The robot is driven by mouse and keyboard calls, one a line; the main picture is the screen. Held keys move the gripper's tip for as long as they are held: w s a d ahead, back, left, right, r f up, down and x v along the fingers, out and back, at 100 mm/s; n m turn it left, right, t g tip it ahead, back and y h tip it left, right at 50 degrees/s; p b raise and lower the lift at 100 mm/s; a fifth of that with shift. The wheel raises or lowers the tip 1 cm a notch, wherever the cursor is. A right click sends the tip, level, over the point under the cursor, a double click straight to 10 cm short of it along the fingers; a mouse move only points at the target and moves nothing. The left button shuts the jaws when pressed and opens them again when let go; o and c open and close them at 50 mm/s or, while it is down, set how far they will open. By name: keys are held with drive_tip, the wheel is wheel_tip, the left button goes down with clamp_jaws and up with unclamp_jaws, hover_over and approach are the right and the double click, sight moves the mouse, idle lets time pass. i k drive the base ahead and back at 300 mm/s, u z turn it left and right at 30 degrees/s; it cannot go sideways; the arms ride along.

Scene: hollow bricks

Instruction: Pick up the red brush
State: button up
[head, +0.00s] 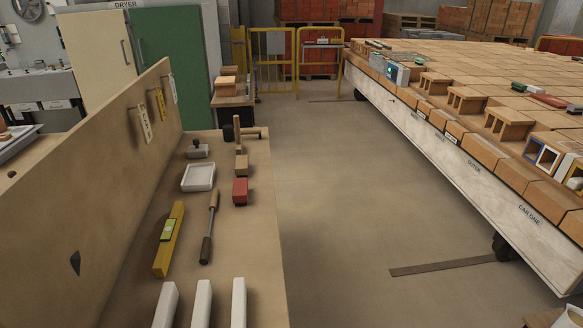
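Two red things could be the red brush, and I cannot tell which from this view. A long, flat, dull red piece (549,101) lies on the brick-covered car at the right, near its upper right part. A small red block (240,191) sits on the narrow wooden bench at the left, near its right edge; no bristles can be made out on either. My gripper is not in view.
The bench (255,270) also holds a yellow level (168,240), a wooden-handled tool (210,228), a white tray (199,177) and white bars (202,303). A green piece (525,87) and hollow bricks (508,123) stand on the car (478,185). Open floor (340,200) lies between.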

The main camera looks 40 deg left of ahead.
sight(240, 185)
drive_tip(key=u, duration=0.3)
drive_tip(key=i, duration=1.95)
drive_tip(key=u, duration=1.2)
drive_tip(key=i, duration=1)
drive_tip(key=u, duration=1.9)
drive_tip(key=i, duration=0.75)
drive_tip(key=u, duration=0.55)
